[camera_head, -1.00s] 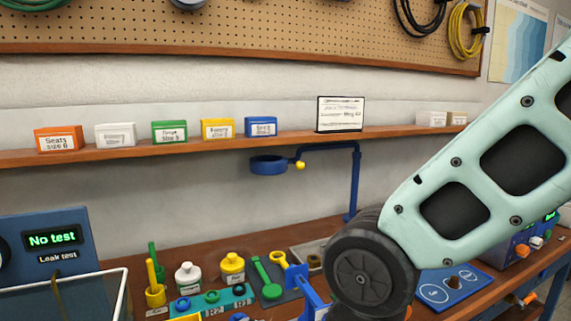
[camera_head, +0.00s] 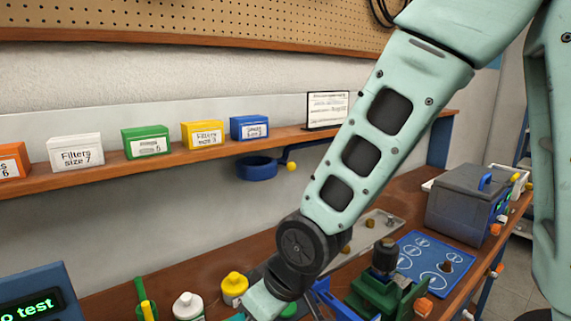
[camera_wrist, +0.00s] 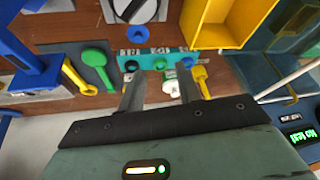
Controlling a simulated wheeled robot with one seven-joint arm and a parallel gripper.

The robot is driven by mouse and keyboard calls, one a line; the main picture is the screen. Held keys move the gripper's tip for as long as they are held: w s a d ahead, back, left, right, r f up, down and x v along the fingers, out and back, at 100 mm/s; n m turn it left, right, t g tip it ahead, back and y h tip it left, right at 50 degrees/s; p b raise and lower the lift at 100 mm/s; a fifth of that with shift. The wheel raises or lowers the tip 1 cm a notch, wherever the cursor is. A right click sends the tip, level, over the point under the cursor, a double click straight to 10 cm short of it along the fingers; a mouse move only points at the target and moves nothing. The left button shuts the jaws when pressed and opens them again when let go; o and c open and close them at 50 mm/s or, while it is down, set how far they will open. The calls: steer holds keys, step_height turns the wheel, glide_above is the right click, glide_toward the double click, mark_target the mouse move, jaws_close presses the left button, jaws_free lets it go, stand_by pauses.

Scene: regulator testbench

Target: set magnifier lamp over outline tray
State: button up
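The magnifier lamp has a blue ring head (camera_head: 257,168) below the shelf, with a yellow knob (camera_head: 291,166) at its right. My forearm hides most of its arm and post. A blue board with white circle outlines (camera_head: 411,272), which looks like the outline tray, lies on the bench to the right of my arm. A brown part (camera_head: 446,267) sits on it. The lamp head is left of the board, not over it. My gripper (camera_wrist: 160,70) is open and empty in the wrist view, above the teal labelled strip (camera_wrist: 150,52). Its fingertips are out of the head view.
A grey tray (camera_head: 345,257) with small brown parts lies behind the board. A green fixture (camera_head: 377,297) stands in front. A grey box (camera_head: 462,207) stands at the right. Bottles (camera_head: 188,306) and a yellow bin (camera_wrist: 240,20) crowd the left. Coloured boxes line the shelf (camera_head: 100,176).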

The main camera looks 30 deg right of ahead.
steer(key=w+d+r+m+t+p, duration=0.2)
steer(key=w+d+t+p, duration=0.2)
steer(key=w, duration=0.5)
steer(key=m+t+h+p, duration=0.3)
steer(key=m+t+p, duration=0.3)
steer(key=t+p, duration=0.3)
glide_toward(293, 168)
steer(key=shift+t, duration=0.5)
steer(key=w+p, duration=0.1)
steer(key=w, duration=0.2)
steer(key=w+p, duration=0.1)
steer(key=w, duration=0.3)
steer(key=w+f+p, duration=0.1)
steer(key=w, duration=0.2)
steer(key=shift+w+d+p, duration=0.1)
steer(key=shift+w+p, duration=0.1)
steer(key=shift+p, duration=0.15)
steer(key=shift+w, duration=0.45)
steer(key=shift+f, duration=0.1)
jaws_close()
